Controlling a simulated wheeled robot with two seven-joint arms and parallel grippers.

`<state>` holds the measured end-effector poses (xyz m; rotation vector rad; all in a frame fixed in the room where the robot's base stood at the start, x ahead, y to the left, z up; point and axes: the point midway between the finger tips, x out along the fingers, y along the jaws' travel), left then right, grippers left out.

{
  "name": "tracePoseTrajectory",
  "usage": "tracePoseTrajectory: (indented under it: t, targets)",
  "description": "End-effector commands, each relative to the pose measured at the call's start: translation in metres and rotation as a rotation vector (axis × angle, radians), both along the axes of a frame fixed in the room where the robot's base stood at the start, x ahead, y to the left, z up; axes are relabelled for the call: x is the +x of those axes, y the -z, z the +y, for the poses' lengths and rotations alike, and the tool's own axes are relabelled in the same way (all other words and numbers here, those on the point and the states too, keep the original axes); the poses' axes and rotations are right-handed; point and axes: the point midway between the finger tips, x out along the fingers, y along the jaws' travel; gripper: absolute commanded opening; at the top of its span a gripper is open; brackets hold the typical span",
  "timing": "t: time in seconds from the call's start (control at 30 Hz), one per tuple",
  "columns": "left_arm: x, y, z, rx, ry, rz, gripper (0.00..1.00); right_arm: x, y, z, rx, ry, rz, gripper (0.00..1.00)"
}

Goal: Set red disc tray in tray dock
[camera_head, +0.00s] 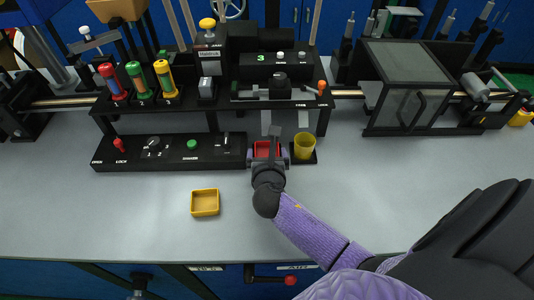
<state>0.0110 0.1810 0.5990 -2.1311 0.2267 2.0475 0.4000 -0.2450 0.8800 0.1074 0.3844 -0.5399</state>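The red disc tray (266,149) is a small red square dish in front of the black station, below its overhanging upper deck. My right gripper (268,156) reaches in from the lower right, with a finger on each side of the red tray, and appears closed on it. My wrist covers the tray's near side, and what lies under it is hidden. I cannot make out the tray dock clearly; the tray and gripper may cover it. My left gripper is not in view.
A yellow cup (304,147) stands on a black base just right of my gripper. A yellow square tray (205,202) lies on the grey table (120,215). A black control panel (170,152) is left of the gripper. A glass-sided box (405,85) stands at right. The front table is mostly clear.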

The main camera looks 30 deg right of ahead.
Motion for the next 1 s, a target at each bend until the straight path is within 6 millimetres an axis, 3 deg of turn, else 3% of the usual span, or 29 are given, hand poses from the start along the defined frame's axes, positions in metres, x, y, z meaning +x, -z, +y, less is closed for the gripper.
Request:
tracePoseTrajectory:
  t: [0.17, 0.7, 1.0]
  targets:
    - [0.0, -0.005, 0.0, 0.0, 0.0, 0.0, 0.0, -0.004, -0.006, 0.002, 0.0, -0.001, 0.001, 1.0]
    - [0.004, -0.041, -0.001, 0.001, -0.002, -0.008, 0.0, -0.09, -0.048, 0.055, 0.001, 0.0, 0.0, 1.0]
    - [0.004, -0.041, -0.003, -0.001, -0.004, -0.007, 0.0, -0.095, -0.049, 0.058, 0.0, 0.001, -0.001, 1.0]
